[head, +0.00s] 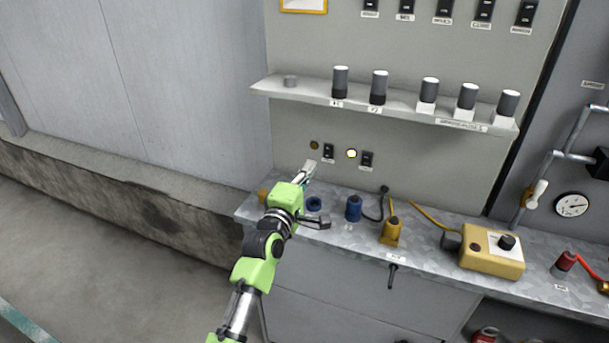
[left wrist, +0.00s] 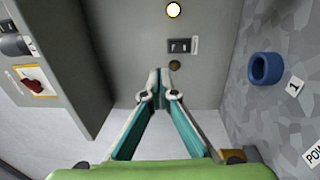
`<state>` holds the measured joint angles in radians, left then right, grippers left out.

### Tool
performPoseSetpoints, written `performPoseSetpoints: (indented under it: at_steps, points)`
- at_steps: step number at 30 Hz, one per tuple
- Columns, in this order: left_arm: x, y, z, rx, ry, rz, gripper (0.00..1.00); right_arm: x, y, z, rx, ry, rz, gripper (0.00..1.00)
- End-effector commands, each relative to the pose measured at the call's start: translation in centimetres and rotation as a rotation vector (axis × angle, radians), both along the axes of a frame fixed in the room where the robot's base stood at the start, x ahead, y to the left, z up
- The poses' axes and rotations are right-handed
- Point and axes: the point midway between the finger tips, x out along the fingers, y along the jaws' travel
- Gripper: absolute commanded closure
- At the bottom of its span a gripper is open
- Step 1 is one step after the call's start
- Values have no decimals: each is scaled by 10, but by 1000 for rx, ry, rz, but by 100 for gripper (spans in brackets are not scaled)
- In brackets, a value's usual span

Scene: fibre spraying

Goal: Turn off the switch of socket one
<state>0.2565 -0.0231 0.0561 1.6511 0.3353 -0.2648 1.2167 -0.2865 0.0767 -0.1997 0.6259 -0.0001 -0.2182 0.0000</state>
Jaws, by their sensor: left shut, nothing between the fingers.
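Two small black switches are on the grey wall panel under the shelf. The left switch (head: 328,152) has a dark lamp (head: 314,145) on its left; the right switch (head: 367,159) has a glowing lamp (head: 351,153) on its left. My left gripper (head: 309,168) is shut and empty, just below the dark lamp. In the left wrist view, its fingertips (left wrist: 163,72) meet close to the dark lamp (left wrist: 174,65), with the left switch (left wrist: 179,46) just beyond; contact cannot be told. The glowing lamp (left wrist: 173,10) is at the top. My right gripper is not in view.
A shelf (head: 400,105) with several cylinders juts out above the switches. On the metal bench below are a blue ring (head: 314,204), a blue cylinder (head: 354,207), a yellow plug (head: 391,231) and a yellow box (head: 491,251). A "1" label (left wrist: 295,86) lies near the ring.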

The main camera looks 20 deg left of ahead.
Motion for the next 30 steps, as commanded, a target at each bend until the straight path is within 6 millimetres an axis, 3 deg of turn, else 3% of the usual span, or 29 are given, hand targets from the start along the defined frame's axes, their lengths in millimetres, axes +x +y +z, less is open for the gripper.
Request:
performPoseSetpoints:
  at_steps: [9, 25, 28, 30]
  points:
    - [-27, 1, 3, -1, 0, 0, 100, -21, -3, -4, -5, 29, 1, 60]
    - [-29, 1, 3, 3, 3, -1, 100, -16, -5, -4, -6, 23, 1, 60]
    - [-37, -3, -10, 60, 41, -13, 100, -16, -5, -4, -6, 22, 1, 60]
    - [-51, -10, -32, 160, 107, -35, 100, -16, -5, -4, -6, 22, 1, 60]
